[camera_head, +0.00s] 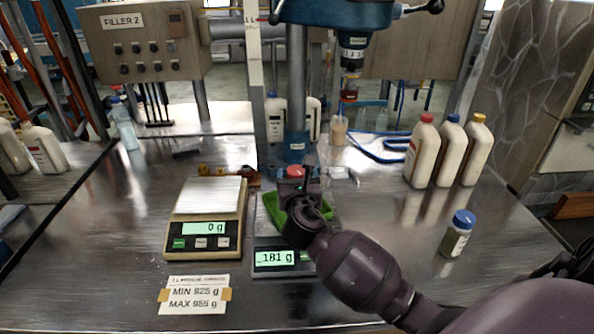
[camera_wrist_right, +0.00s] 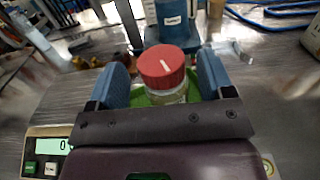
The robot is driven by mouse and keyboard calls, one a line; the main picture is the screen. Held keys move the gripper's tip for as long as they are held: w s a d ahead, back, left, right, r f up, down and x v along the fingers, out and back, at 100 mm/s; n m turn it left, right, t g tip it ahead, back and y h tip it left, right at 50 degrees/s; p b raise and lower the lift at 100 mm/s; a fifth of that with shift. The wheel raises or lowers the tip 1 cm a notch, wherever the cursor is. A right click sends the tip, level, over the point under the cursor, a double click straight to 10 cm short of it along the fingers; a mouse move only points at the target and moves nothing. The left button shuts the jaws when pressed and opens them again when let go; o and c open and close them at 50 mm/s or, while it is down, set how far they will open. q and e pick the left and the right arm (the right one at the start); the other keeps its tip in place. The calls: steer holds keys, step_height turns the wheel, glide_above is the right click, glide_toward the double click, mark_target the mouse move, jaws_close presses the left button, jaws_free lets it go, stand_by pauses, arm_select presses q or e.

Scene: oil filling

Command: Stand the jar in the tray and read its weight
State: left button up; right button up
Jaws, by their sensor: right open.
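The jar with the red lid (camera_wrist_right: 162,66) stands upright in the green tray (camera_head: 262,220), as far as I can see. Its lid also shows in the head view (camera_head: 295,171). The tray sits on a scale (camera_head: 270,258) whose display reads 181 g. My right gripper (camera_head: 298,187) is open, with its two blue fingers on either side of the jar; I cannot tell whether they touch it. It hides most of the jar and part of the tray. My left gripper is not in view.
A second scale (camera_head: 205,215) on the left reads 0 g. A label card (camera_head: 193,295) lies in front of it. A blue-lidded jar (camera_head: 458,234) stands at the right. Several white bottles stand behind it. The filler column (camera_head: 296,90) rises behind the tray.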

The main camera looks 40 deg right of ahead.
steer(key=v, duration=0.9)
steer(key=shift+p, duration=0.3)
steer(key=shift+a, duration=0.1)
